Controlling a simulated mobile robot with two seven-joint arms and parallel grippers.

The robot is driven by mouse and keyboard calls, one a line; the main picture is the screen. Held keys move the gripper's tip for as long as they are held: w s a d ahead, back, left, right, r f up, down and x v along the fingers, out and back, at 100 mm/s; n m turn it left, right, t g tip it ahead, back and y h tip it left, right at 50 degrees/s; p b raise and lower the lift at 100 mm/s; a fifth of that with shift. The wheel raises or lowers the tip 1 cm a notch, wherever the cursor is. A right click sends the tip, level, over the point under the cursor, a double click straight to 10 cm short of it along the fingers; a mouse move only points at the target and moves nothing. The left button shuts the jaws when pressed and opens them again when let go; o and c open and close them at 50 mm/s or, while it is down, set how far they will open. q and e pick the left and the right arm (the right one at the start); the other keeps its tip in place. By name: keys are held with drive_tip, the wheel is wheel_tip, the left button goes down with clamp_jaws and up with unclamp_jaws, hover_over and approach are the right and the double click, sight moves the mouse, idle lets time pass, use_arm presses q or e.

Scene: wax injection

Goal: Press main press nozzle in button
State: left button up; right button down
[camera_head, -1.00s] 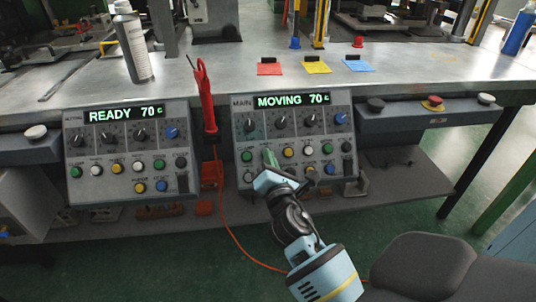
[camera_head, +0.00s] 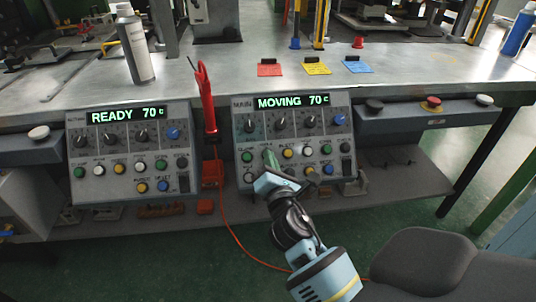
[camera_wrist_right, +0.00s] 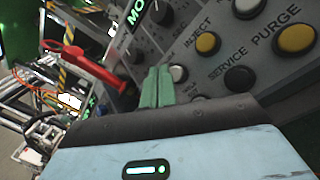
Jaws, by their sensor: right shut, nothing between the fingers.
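The main control panel (camera_head: 341,128) stands at the front edge of the bench, its display (camera_head: 291,101) reading MOVING 70 c. My right gripper (camera_head: 268,155) is in front of this panel with its thin green fingers shut and empty. The fingertips are at the upper button row, between the green button (camera_head: 247,157) and the yellow inject button (camera_head: 288,153), covering the spot there. In the right wrist view a white button (camera_wrist_right: 178,73) shows just beside the closed fingers (camera_wrist_right: 157,88); its label is hidden. I cannot tell whether the tips touch a button. My left gripper is out of view.
A second panel (camera_head: 128,150) at the left reads READY 70 c. A red cable tool (camera_head: 208,110) hangs between the panels. Red, yellow and blue pads (camera_head: 317,68) and a spray can (camera_head: 135,45) are on the bench. A chair (camera_head: 425,268) is at lower right.

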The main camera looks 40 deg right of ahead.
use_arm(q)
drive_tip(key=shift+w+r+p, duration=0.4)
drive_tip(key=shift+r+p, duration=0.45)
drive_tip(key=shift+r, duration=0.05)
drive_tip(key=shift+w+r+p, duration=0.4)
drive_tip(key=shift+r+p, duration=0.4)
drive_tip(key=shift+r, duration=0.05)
use_arm(e)
drive_tip(key=shift+s+a+r, duration=0.5)
drive_tip(key=shift+s+r, duration=0.3)
drive_tip(key=shift+s, duration=0.05)
drive_tip(key=shift+s+a+r, duration=0.5)
drive_tip(key=shift+s+r, duration=0.3)
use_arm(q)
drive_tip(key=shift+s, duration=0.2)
